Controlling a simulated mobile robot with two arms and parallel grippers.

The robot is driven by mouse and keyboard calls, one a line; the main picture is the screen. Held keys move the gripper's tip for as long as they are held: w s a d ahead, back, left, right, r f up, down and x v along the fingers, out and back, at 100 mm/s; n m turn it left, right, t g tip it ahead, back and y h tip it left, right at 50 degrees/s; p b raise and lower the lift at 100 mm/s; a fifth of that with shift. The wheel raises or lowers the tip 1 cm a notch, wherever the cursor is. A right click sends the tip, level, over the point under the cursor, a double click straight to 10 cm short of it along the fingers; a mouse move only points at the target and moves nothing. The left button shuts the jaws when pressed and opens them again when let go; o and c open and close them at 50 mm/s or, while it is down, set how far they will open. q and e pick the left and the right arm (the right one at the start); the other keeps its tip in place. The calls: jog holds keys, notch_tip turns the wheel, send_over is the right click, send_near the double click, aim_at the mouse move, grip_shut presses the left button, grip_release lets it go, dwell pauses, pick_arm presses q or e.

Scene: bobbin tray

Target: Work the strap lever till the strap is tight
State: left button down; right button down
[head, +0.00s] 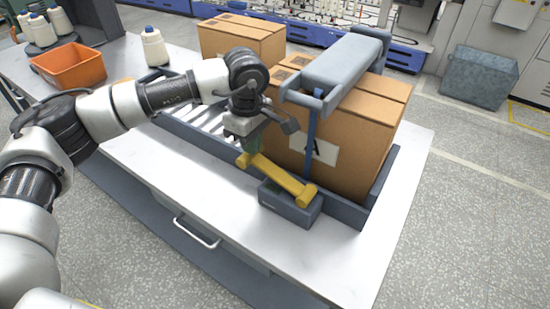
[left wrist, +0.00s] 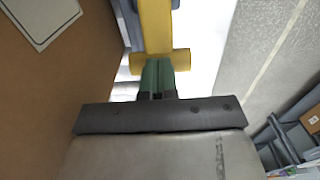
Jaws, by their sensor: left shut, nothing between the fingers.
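The yellow strap lever (head: 282,178) sits on a grey ratchet box (head: 291,206) at the front of the tray. It slants from upper left down to lower right, with a crossbar at its free end. My left gripper (head: 249,152) is at that free end; its green fingers are shut with nothing between them. In the left wrist view the fingers (left wrist: 158,78) point at the crossbar (left wrist: 160,62) of the lever, touching or very close. The blue strap (head: 311,145) runs down the front of the labelled cardboard box (head: 358,150). I cannot tell how tight it is. My right gripper is not in view.
A grey padded frame (head: 338,72) lies over the box top. Rollers (head: 205,118) and a low tray wall (head: 379,180) surround the box. The table front is clear.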

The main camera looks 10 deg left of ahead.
pick_arm(q)
notch_tip(320, 180, up, 7)
jog(key=d+p, duration=0.1)
jog(key=p, duration=0.2)
jog(key=shift+s+d, duration=0.3)
jog(key=shift+d, duration=0.1)
jog(key=shift+f, duration=0.2)
jog(key=shift+w+a+f+b, duration=0.1)
jog(key=shift+a+f+b, duration=0.15)
jog(key=shift+f+b, duration=0.55)
jog(key=shift+w+a+f+b, duration=0.1)
jog(key=shift+a+f+b, duration=0.15)
jog(key=shift+f+b, duration=0.55)
jog(key=shift+a+f+b, duration=0.25)
jog(key=shift+f+b, duration=0.35)
jog(key=shift+f, duration=0.35)
notch_tip(320, 180, down, 2)
jog(key=shift+w+a+f+b, duration=0.1)
jog(key=shift+a+b, duration=0.05)
jog(key=shift+b, duration=0.85)
jog(key=shift+r+p, duration=0.35)
notch_tip(320, 180, up, 7)
jog(key=d+p, duration=0.1)
jog(key=p, duration=0.2)
jog(key=shift+s+d, duration=0.3)
jog(key=shift+d, duration=0.1)
